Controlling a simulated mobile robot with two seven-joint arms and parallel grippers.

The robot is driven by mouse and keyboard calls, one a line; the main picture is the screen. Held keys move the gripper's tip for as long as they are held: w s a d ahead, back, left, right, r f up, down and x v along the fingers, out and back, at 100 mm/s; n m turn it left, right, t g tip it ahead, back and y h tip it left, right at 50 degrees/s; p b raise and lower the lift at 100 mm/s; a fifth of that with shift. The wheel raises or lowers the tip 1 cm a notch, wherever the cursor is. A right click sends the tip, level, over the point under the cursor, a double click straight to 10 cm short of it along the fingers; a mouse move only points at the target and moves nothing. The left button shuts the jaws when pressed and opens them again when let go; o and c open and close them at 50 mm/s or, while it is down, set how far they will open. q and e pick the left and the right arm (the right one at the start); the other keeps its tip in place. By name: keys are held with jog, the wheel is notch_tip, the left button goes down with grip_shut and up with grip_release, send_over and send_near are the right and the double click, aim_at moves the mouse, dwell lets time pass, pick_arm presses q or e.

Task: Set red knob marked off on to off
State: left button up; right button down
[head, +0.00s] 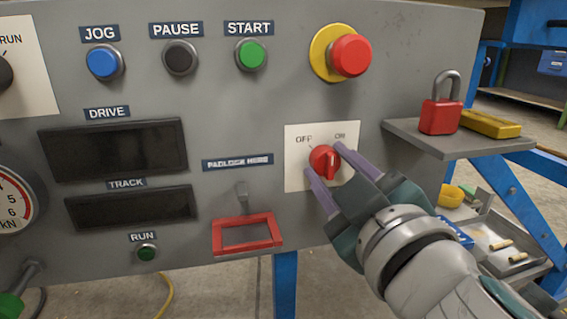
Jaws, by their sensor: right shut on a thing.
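The red knob (319,157) sits on a white plate (294,179) marked OFF at upper left and ON at upper right, on the grey panel. Its raised grip looks roughly upright in the picture; the exact mark it points to is hard to tell. My right gripper (325,160) reaches in from the lower right, with one purple finger on each side of the knob, shut on it. The fingers hide part of the knob's edge and the plate. My left gripper is not in view.
A yellow-based red push button (350,55) sits above the knob. A red padlock (440,116) and a yellow block (490,124) stand on a grey shelf (420,140) to the right. A red frame (246,246) under the "PADLOCK HERE" label is left of my gripper.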

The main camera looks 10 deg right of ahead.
jog(key=n, duration=0.4)
jog(key=shift+n, duration=2.3)
jog(key=shift+c, duration=2.1)
grip_release()
jog(key=shift+s, duration=0.15)
